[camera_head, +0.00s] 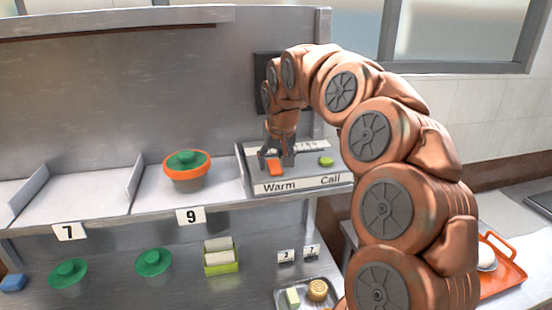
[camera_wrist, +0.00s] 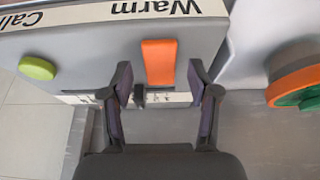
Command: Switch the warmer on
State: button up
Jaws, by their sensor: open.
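The warmer control is an orange rocker switch (camera_head: 275,167) on a grey panel labelled "Warm" (camera_head: 280,187) on the shelf; the switch also shows in the wrist view (camera_wrist: 159,62). A green round button (camera_head: 326,161) sits beside it by the "Call" label, and also shows in the wrist view (camera_wrist: 37,68). My gripper (camera_head: 277,160) is open over the panel, close to the orange switch. In the wrist view, the fingertips of my gripper (camera_wrist: 158,82) stand on either side of the switch's lower end. Whether they touch it I cannot tell.
A pot with an orange rim and green lid (camera_head: 187,172) stands on the shelf just left of the panel. Green-lidded pots (camera_head: 69,273) and a green box (camera_head: 220,258) are below. An orange tray (camera_head: 500,266) lies at right.

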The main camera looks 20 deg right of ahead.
jog(key=shift+w+f, duration=0.1)
jog(key=shift+f, duration=0.3)
